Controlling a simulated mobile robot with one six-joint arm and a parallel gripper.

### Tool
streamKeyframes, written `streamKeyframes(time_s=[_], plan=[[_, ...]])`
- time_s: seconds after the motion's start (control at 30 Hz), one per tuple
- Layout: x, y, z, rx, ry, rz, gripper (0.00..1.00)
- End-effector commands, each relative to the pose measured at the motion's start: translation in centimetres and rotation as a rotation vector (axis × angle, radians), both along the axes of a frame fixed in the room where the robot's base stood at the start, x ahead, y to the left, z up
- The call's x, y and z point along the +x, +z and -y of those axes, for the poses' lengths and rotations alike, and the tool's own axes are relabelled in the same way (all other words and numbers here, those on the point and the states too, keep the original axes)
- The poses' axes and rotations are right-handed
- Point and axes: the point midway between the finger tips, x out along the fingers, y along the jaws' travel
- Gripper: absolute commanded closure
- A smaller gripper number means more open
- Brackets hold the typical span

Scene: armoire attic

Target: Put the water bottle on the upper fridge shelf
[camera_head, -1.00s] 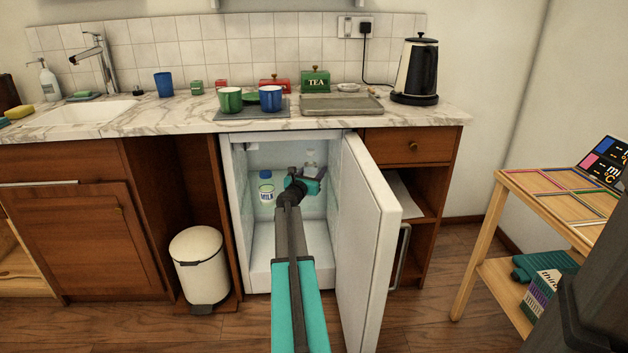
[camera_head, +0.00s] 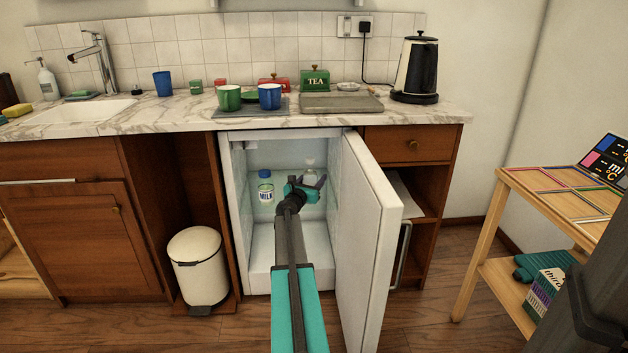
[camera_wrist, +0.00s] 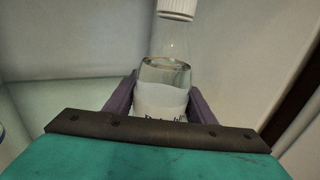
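The water bottle is clear with a white cap and a white label. It stands inside the open fridge (camera_head: 262,283), on or just above the upper shelf; its base is hidden. In the head view its upper part (camera_head: 309,163) shows behind my gripper (camera_head: 306,181). In the wrist view the bottle (camera_wrist: 165,75) is upright between my two purple-grey fingers (camera_wrist: 162,98). The fingers look spread, one on each side of it, with little gap; contact is hard to judge. A milk bottle (camera_head: 265,189) stands on the upper shelf, left of my gripper.
The fridge door (camera_head: 368,240) is swung open on the right, close beside my arm. The fridge's left wall bounds the other side. A cream bin (camera_head: 198,262) stands left of the fridge. Cups and tins are on the counter (camera_head: 440,114) above. A wooden side table (camera_head: 545,190) is at right.

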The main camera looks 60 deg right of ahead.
Motion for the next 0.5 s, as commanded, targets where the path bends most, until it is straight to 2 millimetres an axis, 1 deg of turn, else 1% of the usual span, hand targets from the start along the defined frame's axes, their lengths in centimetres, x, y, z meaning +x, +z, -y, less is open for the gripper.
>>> streamKeyframes(time_s=[0.03,0.07,0.5], plan=[[0.01,0.02,0.0,0.0,0.0,0.0,0.41],[0.01,0.02,0.0,0.0,0.0,0.0,0.36],[0.03,0.34,-0.01,0.0,0.0,0.0,0.36]])
